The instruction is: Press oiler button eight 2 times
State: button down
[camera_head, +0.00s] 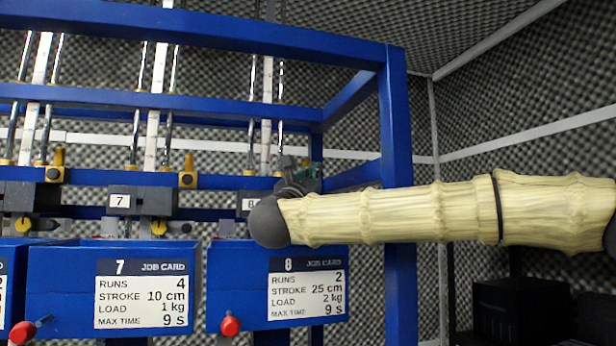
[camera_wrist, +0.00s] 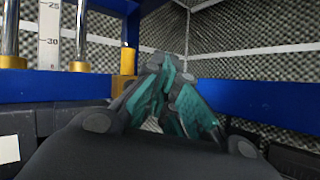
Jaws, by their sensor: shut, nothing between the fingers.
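Unit 8 stands at the right end of the blue frame, with its dark block and "8" label (camera_head: 250,204) partly covered by my arm. Its blue box (camera_head: 237,272) carries the job card 8 (camera_head: 307,290), reading runs 2, stroke 25 cm. My gripper (camera_wrist: 163,64) is shut and empty, with teal fingers together. In the head view it shows only partly, behind my wrist, close to unit 8. A yellow fitting (camera_wrist: 127,68) is just left of the fingertips in the wrist view; contact cannot be told. I cannot tell which part is the oiler button.
Unit 7 (camera_head: 119,201) stands to the left, with a yellow fitting (camera_head: 188,173) and job card 7 (camera_head: 146,294). A red knob (camera_head: 229,326) sits at the front of box 8. A blue post (camera_head: 397,120) stands at the right. Foam walls lie behind.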

jog(key=shift+w+a+f, duration=0.1)
jog(key=shift+w+a, duration=0.05)
jog(key=shift+w, duration=0.35)
jog(key=shift+w+a, duration=0.15)
jog(key=shift+w, duration=0.3)
jog(key=shift+w+f+y+b, duration=0.1)
jog(key=shift+w+y+b, duration=0.05)
jog(key=shift+y+b, duration=0.2)
dwell(0.6)
jog(key=shift+w+a, duration=0.15)
jog(key=shift+w, duration=0.2)
